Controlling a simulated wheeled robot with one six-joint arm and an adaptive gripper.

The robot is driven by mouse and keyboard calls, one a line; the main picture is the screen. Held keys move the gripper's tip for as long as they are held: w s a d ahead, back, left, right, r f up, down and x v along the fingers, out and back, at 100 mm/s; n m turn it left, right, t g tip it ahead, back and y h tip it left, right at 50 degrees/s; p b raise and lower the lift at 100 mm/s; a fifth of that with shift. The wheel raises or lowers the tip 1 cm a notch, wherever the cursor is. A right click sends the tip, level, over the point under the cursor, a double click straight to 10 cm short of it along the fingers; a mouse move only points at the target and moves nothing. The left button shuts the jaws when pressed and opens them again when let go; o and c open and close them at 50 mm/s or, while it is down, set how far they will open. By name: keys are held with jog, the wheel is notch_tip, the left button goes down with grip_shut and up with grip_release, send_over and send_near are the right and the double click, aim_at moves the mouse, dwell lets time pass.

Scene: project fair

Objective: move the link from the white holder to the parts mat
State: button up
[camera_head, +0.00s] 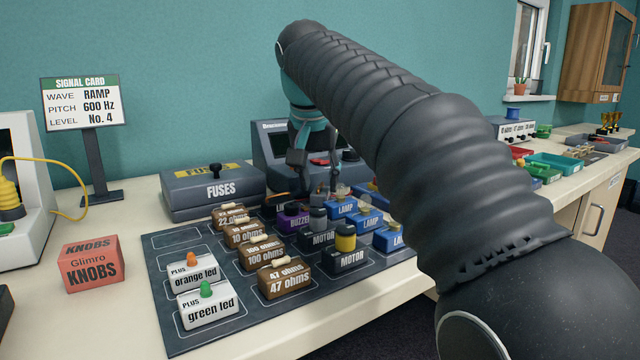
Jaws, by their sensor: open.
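The parts mat (268,319) is dark with outlined slots and lies on the bench in front of me, with labelled blocks standing on it. My gripper (316,165) is open, above the mat's far edge and in front of the grey instrument. I see nothing held between its fingers, though they are small and dark here. At the far side of the mat a dark block (280,208) shows only part of its label, perhaps "LI"; I cannot tell if it is a link. I cannot make out a white holder; my arm covers much of the bench to the right.
A grey FUSES box (212,190) and a grey instrument (268,150) stand behind the mat. A red KNOBS box (92,264) and a signal card stand (88,150) are left. Trays (552,163) lie far right. Bench between KNOBS box and mat is clear.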

jog(key=p+v, duration=0.2)
jog(key=v, duration=0.7)
jog(key=shift+r+p, duration=0.35)
jog(key=shift+r, duration=0.05)
jog(key=shift+s, duration=0.1)
dwell(0.7)
